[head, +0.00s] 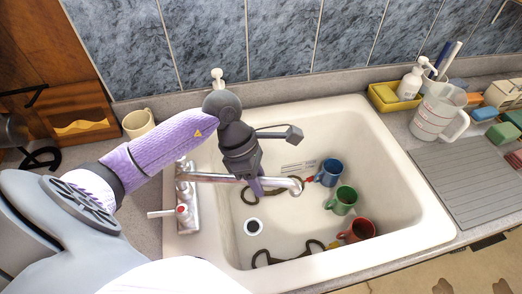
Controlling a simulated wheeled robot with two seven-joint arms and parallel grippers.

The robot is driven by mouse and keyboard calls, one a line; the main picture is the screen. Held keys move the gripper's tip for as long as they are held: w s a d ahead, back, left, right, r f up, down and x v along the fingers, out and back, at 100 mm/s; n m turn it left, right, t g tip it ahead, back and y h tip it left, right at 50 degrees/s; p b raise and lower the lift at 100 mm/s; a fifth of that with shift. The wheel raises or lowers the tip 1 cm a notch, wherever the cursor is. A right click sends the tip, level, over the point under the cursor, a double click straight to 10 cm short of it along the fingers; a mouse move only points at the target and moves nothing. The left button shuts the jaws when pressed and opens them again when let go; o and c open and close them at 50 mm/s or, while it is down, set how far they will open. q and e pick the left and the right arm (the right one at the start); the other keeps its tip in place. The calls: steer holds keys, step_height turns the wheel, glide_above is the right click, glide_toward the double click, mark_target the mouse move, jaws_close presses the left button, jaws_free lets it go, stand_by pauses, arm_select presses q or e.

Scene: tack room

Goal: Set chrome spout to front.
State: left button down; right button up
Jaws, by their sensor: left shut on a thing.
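The chrome spout (220,178) runs from the tap body (184,190) on the sink's left rim. It points right, over the basin, and its curved tip is near the blue mug. My left gripper (256,184) comes down from above onto the spout's middle and is shut on it; its dark wrist hides part of the contact. A lever with a red dot (181,210) sits on the tap's near end. My right gripper is not in view.
The white sink (405,190) holds a blue mug (330,172), a green mug (343,201), a red mug (358,231) and dark metal tack (285,256). A cream mug (138,123) stands left. A measuring jug (436,113) and grey drainboard (462,180) are right.

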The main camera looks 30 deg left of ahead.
arm_select(q)
steer(key=shift+s+d+m+g, duration=0.15)
steer(key=shift+s+d+m, duration=0.1)
steer(key=shift+s+m, duration=0.25)
steer(key=shift+s+d+m+g, duration=0.2)
steer(key=shift+s+m, duration=0.1)
steer(key=shift+s, duration=0.4)
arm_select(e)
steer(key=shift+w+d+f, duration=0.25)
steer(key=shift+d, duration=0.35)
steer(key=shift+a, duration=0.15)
arm_select(q)
steer(key=shift+c, duration=2.3)
jaws_free()
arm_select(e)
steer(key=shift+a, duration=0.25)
